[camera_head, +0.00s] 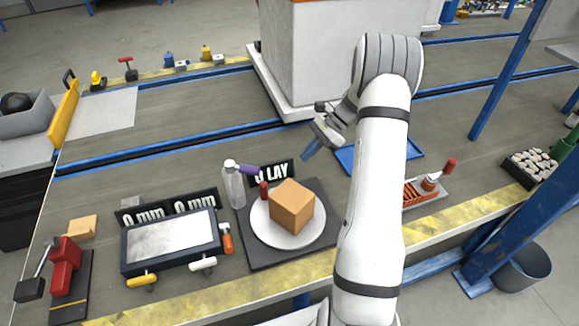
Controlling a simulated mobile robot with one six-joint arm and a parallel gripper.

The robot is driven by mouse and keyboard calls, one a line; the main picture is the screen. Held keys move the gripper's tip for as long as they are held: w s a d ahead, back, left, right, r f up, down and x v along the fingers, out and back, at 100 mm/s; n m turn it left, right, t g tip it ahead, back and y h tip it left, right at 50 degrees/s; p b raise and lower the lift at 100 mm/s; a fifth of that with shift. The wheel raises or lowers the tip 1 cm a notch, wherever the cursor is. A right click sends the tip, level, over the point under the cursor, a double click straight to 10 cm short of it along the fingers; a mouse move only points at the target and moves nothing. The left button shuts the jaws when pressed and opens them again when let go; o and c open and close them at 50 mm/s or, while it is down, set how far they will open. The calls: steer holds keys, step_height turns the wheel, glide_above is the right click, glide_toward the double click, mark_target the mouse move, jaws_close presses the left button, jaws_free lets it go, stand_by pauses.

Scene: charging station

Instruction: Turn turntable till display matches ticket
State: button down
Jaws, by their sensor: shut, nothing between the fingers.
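The turntable is a white round disc (260,219) on a dark square base (262,255). A brown block (292,207) stands on the disc, with a small red peg (263,189) at its back left. Two black displays (140,214) and (194,202) both read "0 mm". Behind the turntable, a black sign (276,173) ends in "LAY"; its start is partly covered. I cannot make out a ticket. My gripper (311,149) is shut and empty, in the air behind and right of the block, apart from the turntable.
A framed panel (172,240) with coloured handles is further left. A red clamp (66,268) stands far left. A blue-edged tray (412,151) is partly behind my arm.

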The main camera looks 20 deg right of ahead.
steer(key=b, duration=0.2)
glide_toward(262, 206)
steer(key=w+d, duration=0.1)
steer(key=w+d+r, duration=0.1)
steer(key=d, duration=0.1)
steer(key=shift+w+d, duration=0.1)
steer(key=shift+w, duration=0.3)
steer(key=a, duration=0.3)
steer(key=shift+s+a+f, duration=0.1)
steer(key=shift+s+a, duration=0.05)
steer(key=shift+a, duration=0.5)
steer(key=shift+a, duration=0.15)
steer(key=shift+s+a+n+g+p, duration=0.1)
steer(key=shift+a+n+g+p, duration=0.45)
steer(key=shift+n, duration=0.25)
steer(key=shift+s+a+n+g+h+p, duration=0.2)
steer(key=shift+a+n+g+p, duration=0.2)
steer(key=shift+n+g, duration=0.15)
steer(key=shift+s+a+n+g+h+p, duration=0.1)
steer(key=shift+a+n+g+h+p, duration=0.2)
steer(key=shift+n, duration=0.35)
steer(key=shift+s+a+n+g+h+p, duration=0.4)
steer(key=shift+a+n+g, duration=0.2)
steer(key=shift+n, duration=0.25)
steer(key=shift+s+a+n+g+h+p, duration=0.3)
steer(key=shift+a+n+g, duration=0.3)
steer(key=shift+n, duration=0.25)
steer(key=shift+s+a+n+g+h+p, duration=0.35)
steer(key=shift+s+a+n+g+h, duration=0.1)
steer(key=shift+n, duration=0.35)
